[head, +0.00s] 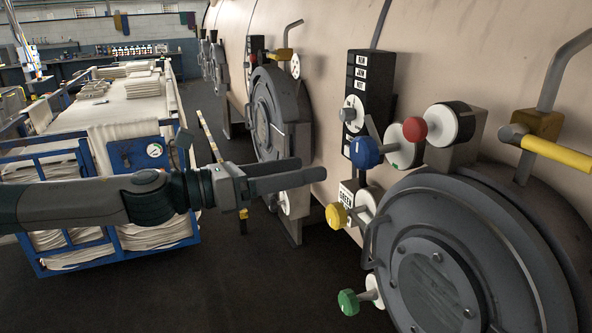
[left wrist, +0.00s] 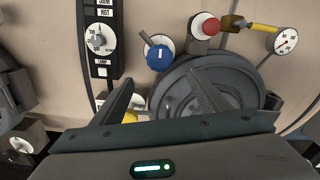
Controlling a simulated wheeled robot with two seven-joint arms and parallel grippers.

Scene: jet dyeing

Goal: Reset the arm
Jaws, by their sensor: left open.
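My left arm comes in from the left in the head view. Its gripper (head: 290,177) is open and empty, held in the air in front of the dyeing machine (head: 330,25), left of the blue knob (head: 366,152) and the yellow knob (head: 336,216). In the left wrist view the two fingers (left wrist: 163,98) stand apart, with the round door (left wrist: 245,85) behind the right finger. The yellow knob (left wrist: 130,117) shows partly there, low between the fingers, and the blue knob (left wrist: 160,57) shows above them. My right gripper is in neither view.
The near round door (head: 432,285) has a red knob (head: 414,130), a green knob (head: 348,302) and a yellow-handled valve (head: 555,152) around it. A blue cart (head: 110,262) with folded cloth stands left. Dark floor (head: 260,290) lies clear below the arm.

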